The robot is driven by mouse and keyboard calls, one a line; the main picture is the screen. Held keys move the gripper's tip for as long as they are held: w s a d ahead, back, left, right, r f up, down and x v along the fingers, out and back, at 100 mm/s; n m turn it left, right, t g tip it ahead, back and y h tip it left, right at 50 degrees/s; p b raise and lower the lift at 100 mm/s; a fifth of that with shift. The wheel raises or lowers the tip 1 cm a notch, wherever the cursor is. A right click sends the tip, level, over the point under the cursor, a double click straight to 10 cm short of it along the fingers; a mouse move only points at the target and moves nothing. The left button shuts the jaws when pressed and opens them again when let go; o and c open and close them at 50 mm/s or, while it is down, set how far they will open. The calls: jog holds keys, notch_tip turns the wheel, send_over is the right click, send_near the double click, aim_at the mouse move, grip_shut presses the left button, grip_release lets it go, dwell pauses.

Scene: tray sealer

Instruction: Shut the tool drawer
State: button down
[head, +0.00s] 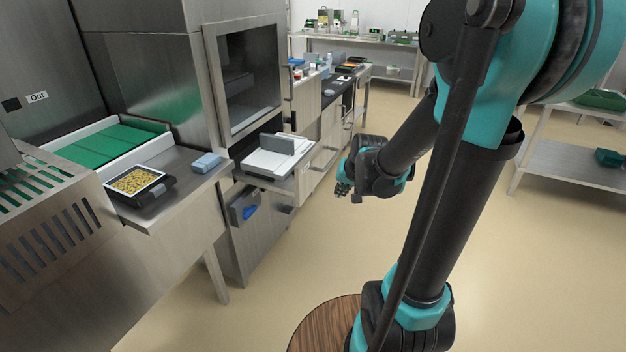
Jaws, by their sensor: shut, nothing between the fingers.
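The tool drawer (300,168) sticks out of the steel sealer, below its dark window. It has a pale top plate and a grey upright block on it. My gripper (343,189) is in the open space to the right of the drawer, apart from it, with its small dark and teal fingers pointing left. The fingers are shut and empty. The drawer's inner end is hidden inside the machine.
A black tray of yellow food (137,181) and a blue block (206,163) are on the steel outfeed table at left, beside a green belt (105,146). A workbench (340,85) stands behind the drawer. The floor around my gripper is clear.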

aim_at(245, 163)
jog(key=w+a+m+t, duration=0.1)
jog(key=w+m, duration=0.1)
jog(key=w, duration=0.9)
jog(key=shift+y, duration=0.4)
jog(key=shift+w+a+f, duration=1)
jog(key=shift+w+f, duration=0.2)
jog(key=shift+f, duration=0.1)
jog(key=shift+w+a+f, duration=1)
jog(key=shift+w+f, duration=0.2)
jog(key=shift+f, duration=0.05)
jog(key=shift+w+a+f, duration=1)
jog(key=shift+w+f, duration=0.2)
jog(key=shift+f, duration=0.1)
jog(key=w+a, duration=0.5)
jog(key=a, duration=0.3)
jog(key=w+a, duration=0.5)
jog(key=a, duration=0.4)
jog(key=w+a, duration=0.5)
jog(key=a, duration=0.4)
jog(key=shift+a, duration=0.15)
